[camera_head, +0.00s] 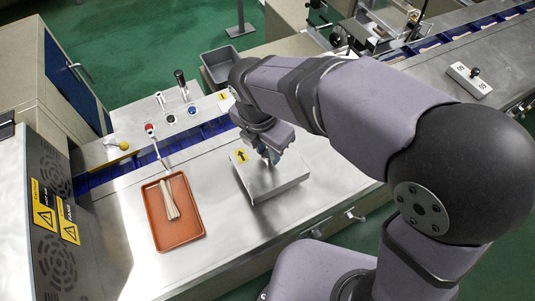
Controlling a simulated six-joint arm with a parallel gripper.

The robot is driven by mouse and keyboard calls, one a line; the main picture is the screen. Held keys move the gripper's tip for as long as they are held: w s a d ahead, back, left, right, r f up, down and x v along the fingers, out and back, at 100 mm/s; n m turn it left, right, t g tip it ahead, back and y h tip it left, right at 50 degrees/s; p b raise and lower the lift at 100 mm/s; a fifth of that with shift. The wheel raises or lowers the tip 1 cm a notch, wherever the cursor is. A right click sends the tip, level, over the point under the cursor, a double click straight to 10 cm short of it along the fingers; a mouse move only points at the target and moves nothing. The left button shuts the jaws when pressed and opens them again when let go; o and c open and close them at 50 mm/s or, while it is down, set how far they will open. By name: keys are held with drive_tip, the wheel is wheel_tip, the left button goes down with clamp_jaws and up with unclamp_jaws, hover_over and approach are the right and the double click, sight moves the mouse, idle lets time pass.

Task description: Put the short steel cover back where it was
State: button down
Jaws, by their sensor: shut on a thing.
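A short steel cover (282,183) with a yellow arrow label (241,156) is under my gripper, over the near part of the steel deck. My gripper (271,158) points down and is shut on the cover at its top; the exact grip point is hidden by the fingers. I cannot tell whether the cover rests on the deck or hangs just above it. The blue conveyor channel (130,169) lies open behind and to the left of the cover.
An orange-brown tray (160,237) with pale sticks (169,200) lies left of the cover. Small levers and knobs (171,119) stand behind the channel. A grey bin (213,70) is at the back. Another steel plate with a black knob (469,82) lies at the right.

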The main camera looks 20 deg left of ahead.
wheel_tip(320, 180, up, 8)
drive_tip(key=shift+f+b, duration=0.15)
drive_tip(key=shift+b, duration=0.45)
drive_tip(key=shift+w+d+r+p, duration=0.15)
drive_tip(key=shift+r+p, duration=0.15)
drive_tip(key=shift+p, duration=0.2)
drive_tip(key=shift+m, duration=0.3)
drive_tip(key=f+p, duration=0.1)
drive_tip(key=w+f+p, duration=0.1)
drive_tip(key=f, duration=0.1)
drive_tip(key=d+f+p, duration=0.1)
drive_tip(key=shift+w+d+f, duration=0.1)
drive_tip(key=shift+w+f, duration=0.15)
drive_tip(key=shift+f, duration=0.15)
drive_tip(key=w+a+f+p, duration=0.35)
drive_tip(key=w+a, duration=0.65)
drive_tip(key=w, duration=0.4)
drive_tip(key=w+a+r, duration=0.2)
drive_tip(key=a+r, duration=0.1)
drive_tip(key=r, duration=0.5)
drive_tip(key=shift+w+r, duration=0.15)
drive_tip(key=shift+w, duration=0.25)
drive_tip(key=shift+s+d, duration=0.1)
drive_tip(key=shift+n, duration=0.4)
